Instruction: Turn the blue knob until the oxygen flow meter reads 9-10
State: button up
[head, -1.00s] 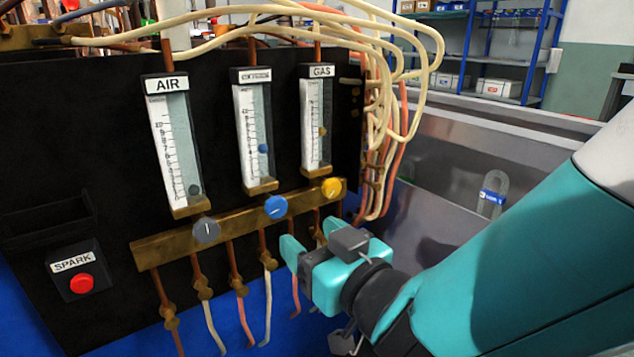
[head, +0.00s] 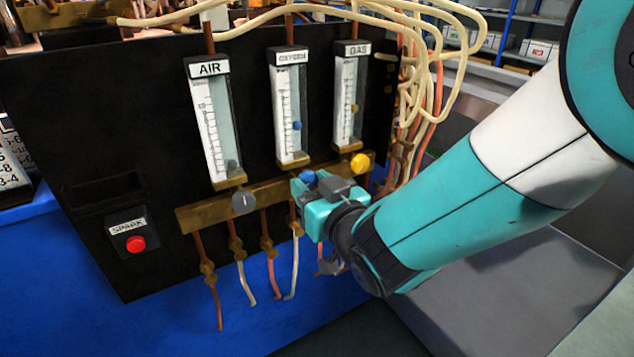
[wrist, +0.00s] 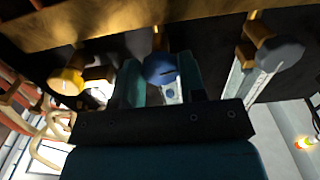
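The blue knob (head: 308,178) is on the brass rail below the oxygen flow meter (head: 287,105). The meter has a white scale and a blue float (head: 297,126) in the lower half of its tube; the scale numbers are too small to read. My gripper (head: 311,184) is at the blue knob, partly covering it in the head view. In the wrist view the blue knob (wrist: 160,69) lies between my two teal fingers, close to both. I cannot tell whether they press on it. A dark mark crosses the knob's face.
The yellow knob (head: 360,163) is close on the right, under the gas meter (head: 347,97). The grey knob (head: 245,201) is on the left, under the air meter (head: 213,120). Copper and pale tubes (head: 294,265) hang below the rail. A red spark button (head: 136,244) is lower left.

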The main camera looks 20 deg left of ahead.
jog(key=c, duration=0.3)
